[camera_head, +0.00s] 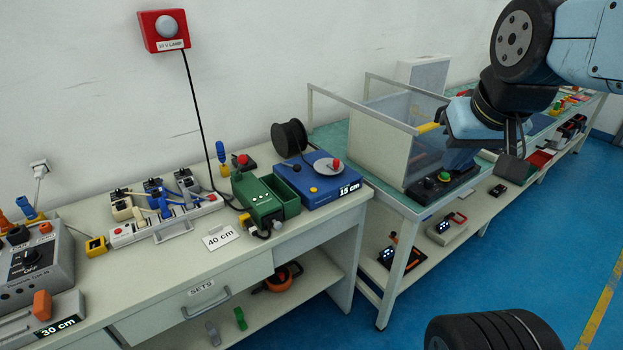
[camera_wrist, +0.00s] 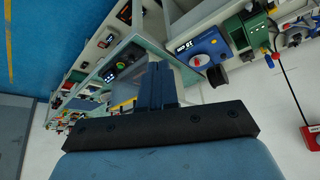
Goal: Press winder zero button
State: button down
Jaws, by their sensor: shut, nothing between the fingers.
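The blue unit with a "15 cm" display (camera_head: 318,186), which looks like the winder, sits at the right end of the near bench. On its top are a white disc with a red knob (camera_head: 336,164) and a small yellow button (camera_head: 313,189); no label on the button is readable. A black spool (camera_head: 289,138) stands behind it. The blue unit also shows in the wrist view (camera_wrist: 208,44), right of my fingers. My gripper (camera_head: 459,160) is shut and empty, well right of the blue unit, above the second bench. Its fingers (camera_wrist: 156,66) show together in the wrist view.
A green box (camera_head: 265,202) stands left of the blue unit. A black control box with a green button (camera_head: 443,183) lies beneath my gripper. The blue floor in front is partly clear.

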jog(key=shift+d, duration=0.15)
jog(key=w+d+n+t+h, duration=0.1)
jog(key=w+n+t+h, duration=0.15)
jog(key=w, duration=1.05)
jog(key=n+g+y, duration=0.2)
jog(key=n+y, duration=0.7)
jog(key=n, duration=0.7)
send_over(316, 190)
notch_tip(316, 190, down, 19)
jog(key=shift+s+m+t, duration=0.1)
jog(key=shift+m+t, duration=0.15)
jog(key=shift+f, duration=4.3)
